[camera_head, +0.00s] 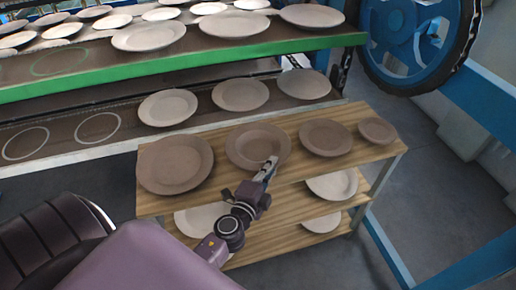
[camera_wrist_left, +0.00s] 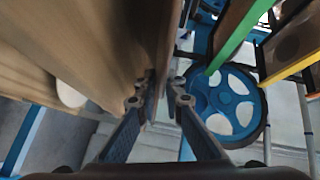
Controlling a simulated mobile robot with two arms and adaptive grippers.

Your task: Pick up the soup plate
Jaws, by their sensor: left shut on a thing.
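The soup plate (camera_head: 245,146) is a round brown plate with a sunken middle. It lies on the top board of the wooden shelf rack, second from the left in the row. My left gripper (camera_head: 270,166) is at the plate's near right rim and is shut on it. The plate still looks flat on the board. In the left wrist view, my left gripper's fingers (camera_wrist_left: 164,88) point away beside large brown surfaces; the edge between them is hard to make out. My right gripper is not in view.
The wooden rack (camera_head: 156,206) also bears a large brown plate (camera_head: 174,164) to the left and smaller plates (camera_head: 325,137) (camera_head: 378,130) to the right. Pale plates (camera_head: 332,184) sit on lower boards. Behind is the green-edged dryer (camera_head: 200,77) with several plates. A blue wheel (camera_head: 408,38) stands at right.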

